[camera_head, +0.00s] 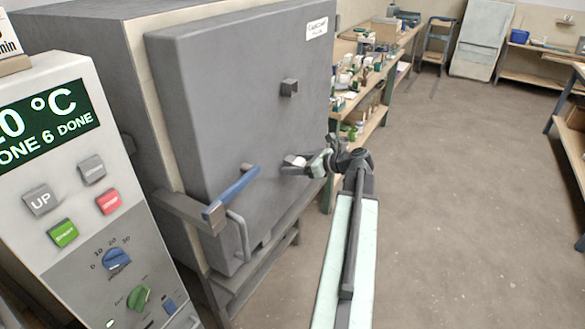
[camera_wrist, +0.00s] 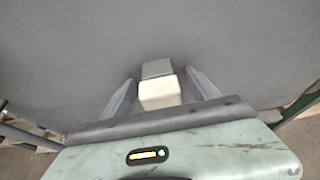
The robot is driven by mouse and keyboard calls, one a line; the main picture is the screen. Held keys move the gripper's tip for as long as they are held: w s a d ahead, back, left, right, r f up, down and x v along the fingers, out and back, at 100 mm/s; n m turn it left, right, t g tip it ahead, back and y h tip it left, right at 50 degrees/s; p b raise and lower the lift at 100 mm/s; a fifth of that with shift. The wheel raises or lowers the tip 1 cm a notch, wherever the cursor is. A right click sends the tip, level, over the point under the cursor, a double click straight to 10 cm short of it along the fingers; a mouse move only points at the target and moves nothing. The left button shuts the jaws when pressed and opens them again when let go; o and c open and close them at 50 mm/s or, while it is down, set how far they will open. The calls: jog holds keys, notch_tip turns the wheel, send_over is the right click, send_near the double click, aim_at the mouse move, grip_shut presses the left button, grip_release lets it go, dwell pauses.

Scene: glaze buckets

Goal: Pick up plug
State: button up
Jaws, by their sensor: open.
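The plug is a small pale block (camera_wrist: 160,93) on the grey kiln door (camera_wrist: 60,40). In the wrist view it lies between the two fingers of my gripper (camera_wrist: 160,76), with a gap on each side. A greyer part of the block shows just beyond its bright near face. In the head view the plug (camera_head: 295,160) sits low on the right part of the door (camera_head: 220,110), and my gripper (camera_head: 300,167) is around it. My gripper is open.
A second, dark square block (camera_head: 289,88) sits higher on the door. A blue-handled latch (camera_head: 232,192) sticks out at the door's left. A control panel (camera_head: 85,200) stands at the left. Shelves (camera_head: 365,85) with jars stand behind. The floor at right is clear.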

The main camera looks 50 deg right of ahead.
grip_shut()
jog(key=shift+r, duration=0.15)
jog(key=s+d, duration=0.4)
jog(key=s, duration=1.3)
jog(key=shift+s+d, duration=0.2)
jog(key=s+d, duration=0.2)
jog(key=s, duration=0.6)
dwell(0.4)
jog(key=shift+s, duration=0.1)
